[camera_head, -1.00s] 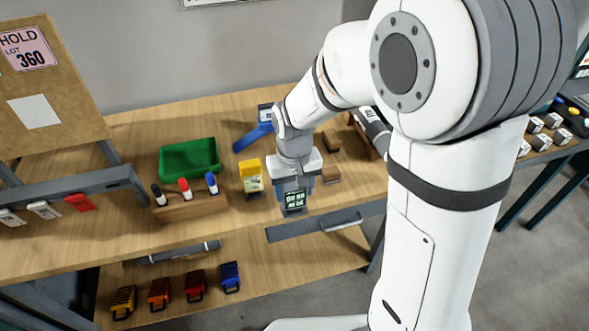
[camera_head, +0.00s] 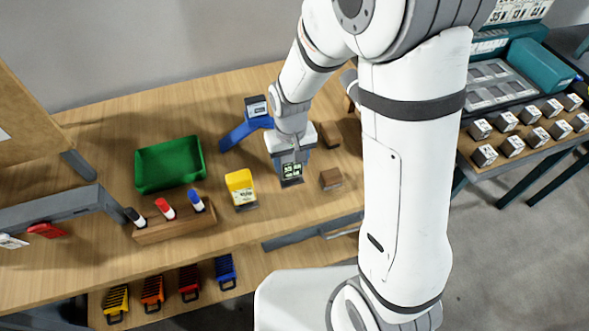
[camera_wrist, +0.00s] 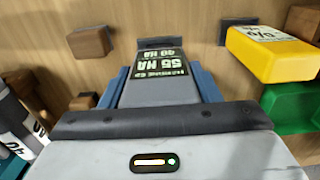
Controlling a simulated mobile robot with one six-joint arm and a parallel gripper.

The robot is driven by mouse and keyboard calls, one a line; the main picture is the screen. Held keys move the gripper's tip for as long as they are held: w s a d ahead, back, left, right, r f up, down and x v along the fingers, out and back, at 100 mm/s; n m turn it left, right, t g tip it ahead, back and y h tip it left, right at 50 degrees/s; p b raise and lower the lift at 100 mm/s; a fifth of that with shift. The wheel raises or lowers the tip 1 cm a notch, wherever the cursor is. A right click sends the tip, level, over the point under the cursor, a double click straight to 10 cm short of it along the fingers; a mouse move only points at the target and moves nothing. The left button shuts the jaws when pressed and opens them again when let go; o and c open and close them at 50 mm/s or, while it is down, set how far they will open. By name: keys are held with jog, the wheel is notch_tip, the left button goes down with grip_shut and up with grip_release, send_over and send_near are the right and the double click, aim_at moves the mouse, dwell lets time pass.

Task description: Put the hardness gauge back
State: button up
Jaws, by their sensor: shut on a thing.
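The hardness gauge is grey with a dark screen reading "55 HA", seen in the wrist view (camera_wrist: 158,66) and the head view (camera_head: 291,172). My gripper (camera_head: 290,163) is shut on it, with a blue finger along each side. The gauge is upright over the wooden workbench (camera_head: 100,150), between the yellow device and a small wooden block. A dark flat piece (camera_wrist: 160,43) shows at its far end in the wrist view. I cannot tell whether the gauge touches the bench top.
The yellow device (camera_head: 240,186) stands close to the left. A blue stand (camera_head: 245,129) is behind, and wooden blocks (camera_head: 331,179) are to the right. A green bin (camera_head: 169,165) and a marker holder (camera_head: 174,225) are further left. Coloured cases (camera_head: 190,282) sit on the lower shelf.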

aim_at(290, 172)
jog(key=shift+s+a+f, duration=0.1)
jog(key=shift+f, duration=0.95)
jog(key=shift+s+a+f, duration=0.1)
jog(key=shift+f, duration=0.95)
jog(key=shift+f, duration=0.1)
jog(key=o, duration=0.5)
jog(key=shift+f, duration=0.15)
jog(key=o, duration=0.5)
